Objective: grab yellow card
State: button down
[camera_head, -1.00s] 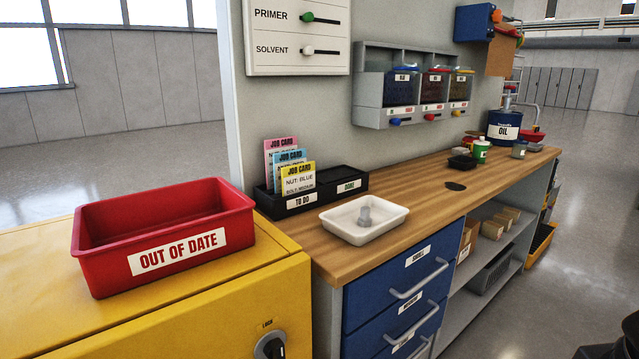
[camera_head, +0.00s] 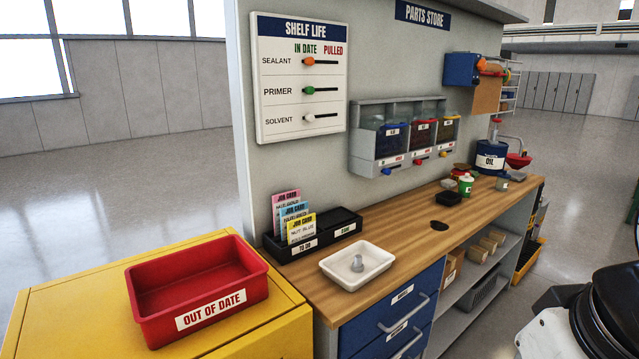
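The yellow job card (camera_head: 301,227) stands upright at the front of the "TO DO" side of a black card holder (camera_head: 335,233) on the wooden bench. A blue card (camera_head: 293,212) and a pink card (camera_head: 285,199) stand behind it, each partly covered by the one in front. Nothing touches the yellow card from the front. Part of my arm, black and white, shows at the lower right edge, far from the cards. My gripper's fingers are out of the picture.
A white tray (camera_head: 381,262) with a small grey part stands just right of the card holder. A red "OUT OF DATE" bin (camera_head: 160,322) sits on the yellow cabinet (camera_head: 50,312) at left. A shelf-life board (camera_head: 299,135) and parts dispensers (camera_head: 370,160) hang above. The bench (camera_head: 415,247) has bare wood in its middle.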

aim_at(300, 229)
jog(key=i+l, duration=0.1)
jog(key=i, duration=0.55)
jog(key=i+l+u, duration=0.15)
jog(key=i, duration=0.45)
